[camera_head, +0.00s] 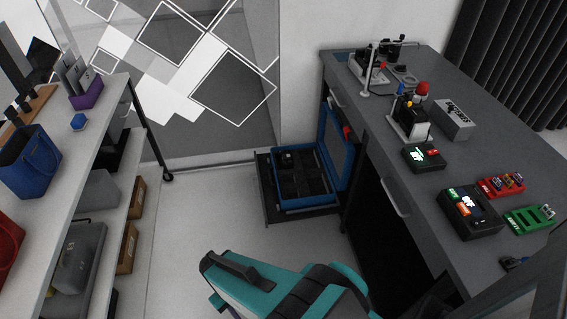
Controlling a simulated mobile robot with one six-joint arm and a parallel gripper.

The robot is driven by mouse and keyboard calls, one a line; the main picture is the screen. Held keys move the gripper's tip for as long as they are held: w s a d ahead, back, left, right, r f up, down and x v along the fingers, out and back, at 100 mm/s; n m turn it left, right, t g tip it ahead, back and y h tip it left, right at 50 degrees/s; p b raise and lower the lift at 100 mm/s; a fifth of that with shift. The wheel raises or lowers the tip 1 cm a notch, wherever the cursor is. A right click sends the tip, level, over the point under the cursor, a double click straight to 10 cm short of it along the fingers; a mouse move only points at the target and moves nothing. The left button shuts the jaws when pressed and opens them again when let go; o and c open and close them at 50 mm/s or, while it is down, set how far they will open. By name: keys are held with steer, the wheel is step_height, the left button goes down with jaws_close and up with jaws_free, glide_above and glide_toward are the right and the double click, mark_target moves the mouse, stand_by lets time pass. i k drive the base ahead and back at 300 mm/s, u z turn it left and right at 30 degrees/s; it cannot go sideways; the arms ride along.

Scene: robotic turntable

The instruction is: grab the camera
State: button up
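I cannot clearly make out a camera. An open blue case (277,207) with dark compartments sits in a pulled-out drawer (266,189) under the right desk. A small dark item (287,158) with a light spot lies in its far left compartment. It could be the camera, but it is too small to tell. Dark gear (376,52) stands at the desk's far end, and I cannot tell whether a camera is among it. My teal and black arm reaches in at the bottom middle, in front of the drawer. My gripper's fingers do not show.
The grey desk (440,205) on the right bears a red-topped device (409,118), a grey box (453,119) and several small modules. A shelf unit (95,190) on the left holds a blue bag (30,162) and boxes. Open floor (200,220) lies between them.

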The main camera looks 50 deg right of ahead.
mark_target(285, 157)
steer(key=z, duration=0.1)
steer(key=i, duration=0.95)
steer(key=u, duration=0.05)
